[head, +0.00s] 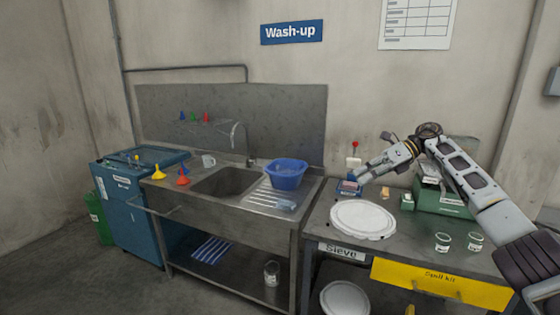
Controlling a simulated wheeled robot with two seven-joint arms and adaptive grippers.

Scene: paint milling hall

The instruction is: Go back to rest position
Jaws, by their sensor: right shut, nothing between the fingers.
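My right gripper (354,181) is shut and empty. It hangs over the right-hand table, near a small blue-and-red box (347,189) at the back left of that table. I cannot tell whether the fingertips touch the box. My right arm comes in from the right edge and reaches across the table, hiding part of the green case behind it. My left gripper is not in view.
A white round lid (363,219) lies on the table, with two small cups (442,242) at the right front. A green case (440,203) stands behind. The sink unit (228,183) holds a blue basin (286,174) and funnels (183,178).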

